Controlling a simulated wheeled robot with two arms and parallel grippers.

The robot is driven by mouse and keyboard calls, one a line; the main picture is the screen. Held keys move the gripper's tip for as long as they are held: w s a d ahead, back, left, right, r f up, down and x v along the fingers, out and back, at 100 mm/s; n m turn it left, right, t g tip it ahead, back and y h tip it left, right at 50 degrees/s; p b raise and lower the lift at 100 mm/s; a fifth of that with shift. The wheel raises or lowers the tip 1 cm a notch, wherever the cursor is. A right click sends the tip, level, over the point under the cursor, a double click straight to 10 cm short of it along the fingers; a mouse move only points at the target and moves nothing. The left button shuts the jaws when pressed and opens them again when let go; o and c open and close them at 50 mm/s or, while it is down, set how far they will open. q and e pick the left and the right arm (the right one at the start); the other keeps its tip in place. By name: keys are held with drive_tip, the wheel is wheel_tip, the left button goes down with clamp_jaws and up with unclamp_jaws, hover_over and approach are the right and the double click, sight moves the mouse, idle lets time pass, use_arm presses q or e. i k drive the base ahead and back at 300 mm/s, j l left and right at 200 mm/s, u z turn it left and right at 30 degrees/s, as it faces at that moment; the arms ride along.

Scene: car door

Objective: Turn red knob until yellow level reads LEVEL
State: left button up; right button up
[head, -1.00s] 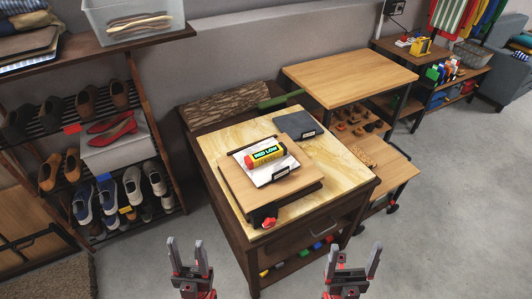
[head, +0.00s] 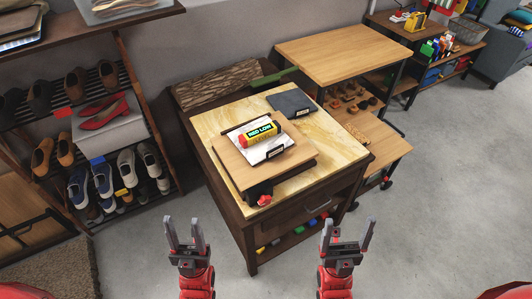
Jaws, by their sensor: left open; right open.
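The yellow level (head: 259,134) lies on a white sheet (head: 267,150) on top of a tilted wooden board (head: 240,158). Its green window appears to read "RED LOW". The red knob (head: 264,200) is on a black block at the board's front corner, near the front edge of the cabinet. My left gripper (head: 187,236) is open and empty, in front of the cabinet and left of the knob. My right gripper (head: 347,238) is open and empty, in front of the cabinet and right of the knob. Neither gripper touches the knob.
The board rests on a marble-topped cabinet (head: 218,124). A shoe rack (head: 136,131) stands at left, a wooden-topped table (head: 344,54) at right. The floor on the right is clear.

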sight(264, 201)
drive_tip(key=k+l, duration=0.1)
drive_tip(key=l, duration=0.6)
drive_tip(key=k+l, duration=0.1)
drive_tip(key=l, duration=1.25)
drive_tip(key=k+z, duration=0.05)
drive_tip(key=k, duration=0.05)
